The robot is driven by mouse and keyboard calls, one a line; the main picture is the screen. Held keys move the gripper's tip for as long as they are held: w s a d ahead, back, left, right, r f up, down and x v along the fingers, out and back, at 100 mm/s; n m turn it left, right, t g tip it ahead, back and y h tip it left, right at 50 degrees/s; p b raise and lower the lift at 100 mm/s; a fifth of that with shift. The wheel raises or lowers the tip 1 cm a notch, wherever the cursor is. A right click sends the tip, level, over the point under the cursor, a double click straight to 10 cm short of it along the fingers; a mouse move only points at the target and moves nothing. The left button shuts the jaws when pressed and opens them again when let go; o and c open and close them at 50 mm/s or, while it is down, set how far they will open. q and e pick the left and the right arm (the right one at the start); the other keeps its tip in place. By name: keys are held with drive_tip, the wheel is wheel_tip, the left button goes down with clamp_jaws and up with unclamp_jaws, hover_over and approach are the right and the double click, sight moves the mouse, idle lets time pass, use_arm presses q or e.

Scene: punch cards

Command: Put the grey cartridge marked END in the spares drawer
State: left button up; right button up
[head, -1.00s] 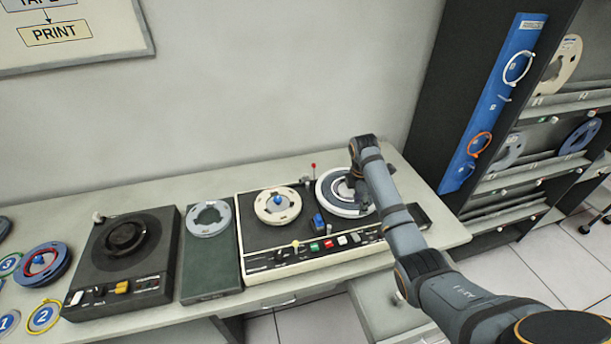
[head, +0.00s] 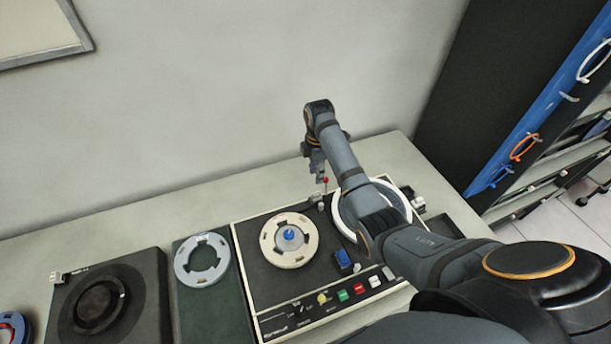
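I cannot make out any cartridge marked END, and no lettering of that kind is readable. A grey ring-shaped reel (head: 202,260) lies on a dark green pad at the left of the tape machine. My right gripper (head: 317,174) points down at the back edge of the tape machine, beside a red-tipped lever (head: 325,182). Its fingers are small and partly hidden, so I cannot tell whether they are open or hold anything. My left gripper is out of view. No drawer shows now.
The tape machine (head: 265,322) carries a cream reel (head: 289,241) and a white-rimmed reel (head: 404,203) partly behind my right arm. A dark unit (head: 148,281) stands at left. A dark shelf rack (head: 470,130) is at right. The tabletop behind the machines (head: 120,230) is clear.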

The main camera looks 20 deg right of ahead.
sight(317, 193)
drive_tip(key=shift+s+f+b, duration=0.2)
drive_tip(key=shift+s+b, duration=0.6)
drive_tip(key=shift+s, duration=0.05)
drive_tip(key=shift+w+f+b, duration=0.25)
drive_tip(key=shift+f+b, duration=0.35)
drive_tip(key=shift+f, duration=0.05)
drive_tip(key=shift+w+f+b, duration=0.2)
drive_tip(key=shift+f+b, duration=0.35)
drive_tip(key=shift+f, duration=0.05)
wheel_tip(317, 193, down, 3)
drive_tip(key=b, duration=0.3)
drive_tip(key=shift+s+f, duration=0.15)
drive_tip(key=shift+f, duration=1.45)
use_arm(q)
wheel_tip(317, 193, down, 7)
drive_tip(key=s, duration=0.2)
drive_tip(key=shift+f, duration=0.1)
